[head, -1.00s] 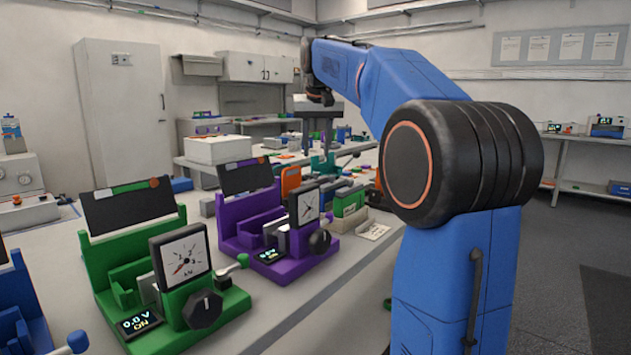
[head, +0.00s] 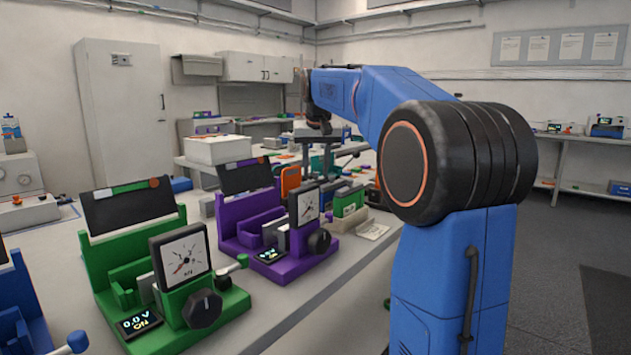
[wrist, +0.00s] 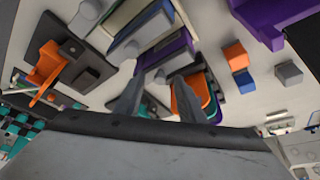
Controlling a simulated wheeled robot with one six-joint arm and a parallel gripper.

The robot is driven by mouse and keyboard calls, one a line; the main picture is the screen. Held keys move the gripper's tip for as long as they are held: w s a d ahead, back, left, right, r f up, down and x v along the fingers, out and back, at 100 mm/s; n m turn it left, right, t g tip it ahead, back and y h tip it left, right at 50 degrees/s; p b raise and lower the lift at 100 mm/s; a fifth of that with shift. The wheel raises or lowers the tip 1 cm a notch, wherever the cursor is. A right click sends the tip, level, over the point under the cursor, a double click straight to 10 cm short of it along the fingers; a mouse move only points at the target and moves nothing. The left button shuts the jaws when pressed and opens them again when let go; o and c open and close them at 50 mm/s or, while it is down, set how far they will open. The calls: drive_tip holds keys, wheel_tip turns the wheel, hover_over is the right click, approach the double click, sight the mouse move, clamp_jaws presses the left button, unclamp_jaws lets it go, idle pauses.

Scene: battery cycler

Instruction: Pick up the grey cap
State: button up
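In the wrist view a small grey faceted piece (wrist: 289,74), which looks like the grey cap, lies on the light bench top at the right, beside an orange piece and a blue piece. Another grey piece (wrist: 88,12) shows at the top left, so I cannot be sure which is the cap. My gripper (wrist: 154,82) has its two fingers apart with nothing held between them. It is above the bench, left of the grey piece at the right. In the head view my gripper (head: 318,122) is small and dark, and no grey cap can be made out.
An orange piece (wrist: 235,54) and a blue piece (wrist: 243,82) lie close together. A dark device with an orange lever (wrist: 48,68) stands at the left. Green (head: 125,262) and purple (head: 238,235) cyclers line the near bench. A white box (head: 217,150) stands behind.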

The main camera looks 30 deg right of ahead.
clamp_jaws()
drive_tip(key=shift+r, duration=0.15)
